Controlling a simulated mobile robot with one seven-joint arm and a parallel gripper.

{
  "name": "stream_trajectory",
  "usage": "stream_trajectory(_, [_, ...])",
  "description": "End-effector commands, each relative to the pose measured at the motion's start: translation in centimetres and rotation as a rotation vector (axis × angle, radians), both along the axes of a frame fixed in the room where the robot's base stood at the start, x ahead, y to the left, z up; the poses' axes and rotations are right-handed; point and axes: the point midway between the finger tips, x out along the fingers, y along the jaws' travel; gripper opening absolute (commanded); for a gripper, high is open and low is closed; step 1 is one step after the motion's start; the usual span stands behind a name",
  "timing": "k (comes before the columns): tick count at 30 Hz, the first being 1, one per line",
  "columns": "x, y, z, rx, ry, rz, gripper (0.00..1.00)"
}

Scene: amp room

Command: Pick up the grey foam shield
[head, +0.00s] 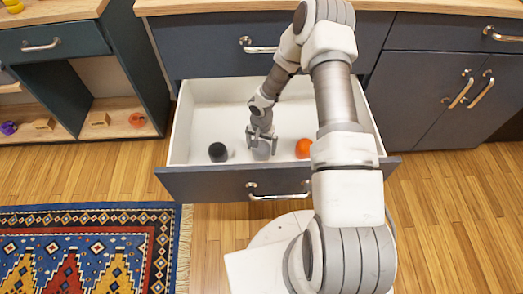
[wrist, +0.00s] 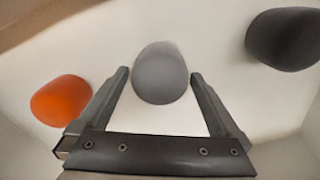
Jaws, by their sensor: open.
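The grey foam shield (head: 262,150) is a small rounded grey piece inside the open white drawer (head: 225,95). In the wrist view the grey foam shield (wrist: 160,73) lies at the mouth of my gripper, with one finger on each side of it. My gripper (wrist: 160,75) is open, and gaps show between both fingers and the shield. In the head view my gripper (head: 261,138) points down into the drawer and partly covers the shield.
A black rounded piece (head: 217,152) lies left of the shield and an orange one (head: 303,148) lies right of it. In the wrist view the orange piece (wrist: 61,100) is near the left finger. The drawer's front panel (head: 215,184) stands close in front.

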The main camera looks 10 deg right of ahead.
Motion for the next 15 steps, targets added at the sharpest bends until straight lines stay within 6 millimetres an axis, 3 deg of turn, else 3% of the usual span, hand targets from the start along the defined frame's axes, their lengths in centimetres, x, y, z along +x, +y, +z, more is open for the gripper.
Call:
stream_trajectory(3, [0.01,-0.01,0.06,0.000,0.000,0.000,0.96])
stream_trajectory(12, [0.00,0.00,0.07,0.000,0.000,0.000,0.42])
stream_trajectory(15, [0.01,0.01,0.07,0.000,0.000,0.000,0.30])
